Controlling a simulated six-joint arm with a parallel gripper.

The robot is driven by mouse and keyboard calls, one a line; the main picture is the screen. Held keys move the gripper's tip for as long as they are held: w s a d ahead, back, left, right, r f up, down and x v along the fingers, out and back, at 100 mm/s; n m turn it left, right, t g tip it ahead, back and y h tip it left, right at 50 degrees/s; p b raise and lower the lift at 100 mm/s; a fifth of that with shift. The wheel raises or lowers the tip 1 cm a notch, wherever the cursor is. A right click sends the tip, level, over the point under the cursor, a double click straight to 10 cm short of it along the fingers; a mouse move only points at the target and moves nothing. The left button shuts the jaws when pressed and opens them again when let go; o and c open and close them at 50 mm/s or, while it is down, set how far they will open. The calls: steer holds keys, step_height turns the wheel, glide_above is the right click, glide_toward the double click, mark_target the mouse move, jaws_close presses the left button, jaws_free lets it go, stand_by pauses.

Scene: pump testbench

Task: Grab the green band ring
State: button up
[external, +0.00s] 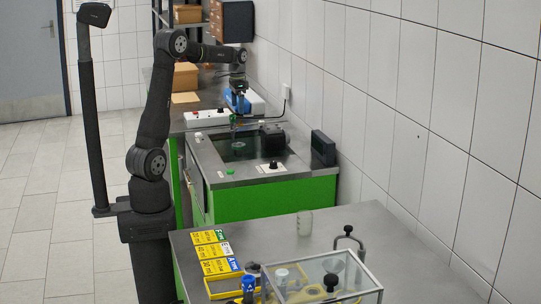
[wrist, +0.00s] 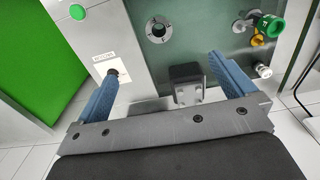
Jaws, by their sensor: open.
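A green ring (wrist: 270,26) shows at the upper right of the wrist view, around the end of a brass-coloured fitting on the dark glassy panel. My gripper (wrist: 162,66) is open, with its two blue fingers wide apart and no object held between them. The green ring lies beyond and to the right of the right finger, apart from it. In the external view my gripper (external: 236,122) is above the green-sided bench (external: 262,199).
A round metal flange (wrist: 158,30) lies ahead between the fingers. A black knob (wrist: 112,72) is close by the left finger, and a green button (wrist: 77,12) is at upper left. A white knob (wrist: 262,70) sits below the ring. The wall (external: 390,110) bounds the bench's right side.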

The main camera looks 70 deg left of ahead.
stand_by(0.3)
steer(key=c, duration=0.6)
steer(key=n, duration=1.6)
glide_toward(239, 147)
steer(key=a+f, duration=0.1)
steer(key=f, duration=0.3)
steer(key=a+f, duration=0.1)
steer(key=f, duration=0.1)
steer(key=shift+a, duration=0.35)
steer(key=shift+w+f, duration=0.15)
steer(key=shift+f, duration=1.15)
steer(key=shift+w+f, duration=0.1)
steer(key=shift+f, duration=1.2)
